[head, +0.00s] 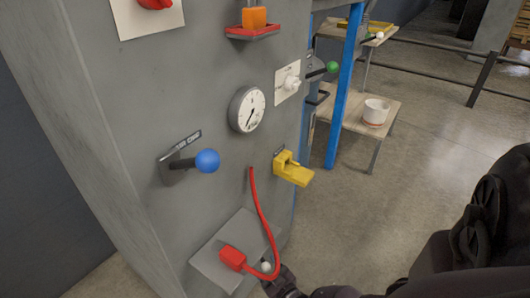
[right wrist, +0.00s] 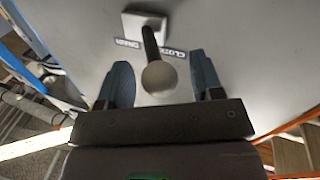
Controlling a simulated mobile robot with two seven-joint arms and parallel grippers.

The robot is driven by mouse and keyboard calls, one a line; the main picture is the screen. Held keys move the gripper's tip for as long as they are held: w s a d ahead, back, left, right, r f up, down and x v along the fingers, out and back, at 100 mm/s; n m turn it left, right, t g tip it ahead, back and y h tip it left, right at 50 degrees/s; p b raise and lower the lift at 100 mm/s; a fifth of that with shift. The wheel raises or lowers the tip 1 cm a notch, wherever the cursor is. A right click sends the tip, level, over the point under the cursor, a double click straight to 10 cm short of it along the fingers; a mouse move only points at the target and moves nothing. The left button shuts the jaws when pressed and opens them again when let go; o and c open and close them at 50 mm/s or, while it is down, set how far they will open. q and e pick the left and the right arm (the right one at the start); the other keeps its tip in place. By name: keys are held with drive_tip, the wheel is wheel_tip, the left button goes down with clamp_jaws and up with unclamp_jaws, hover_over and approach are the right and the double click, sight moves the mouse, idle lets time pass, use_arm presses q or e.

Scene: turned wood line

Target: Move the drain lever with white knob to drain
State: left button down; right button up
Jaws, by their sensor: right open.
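The drain lever has a white knob (right wrist: 159,77) on a black stem that rises from a small square plate on the grey panel. A label (right wrist: 182,55) beside its stem appears to read "closed" and "drain". My right gripper (head: 276,283) is at the bottom there, close to the knob. In the right wrist view its two blue-grey fingers are open, one on each side of the knob, with gaps to both. My left gripper is not in view.
A red plug (head: 232,258) with a hanging red cable (head: 262,215) lies close to my right gripper. Above are a blue-knobbed lever (head: 207,161), a yellow bracket (head: 292,170) and a gauge (head: 247,110).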

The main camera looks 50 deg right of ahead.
drive_tip(key=shift+w, duration=0.1)
drive_tip(key=shift+c, duration=0.3)
clamp_jaws()
drive_tip(key=shift+d, duration=0.1)
drive_tip(key=shift+d, duration=0.15)
idle(0.4)
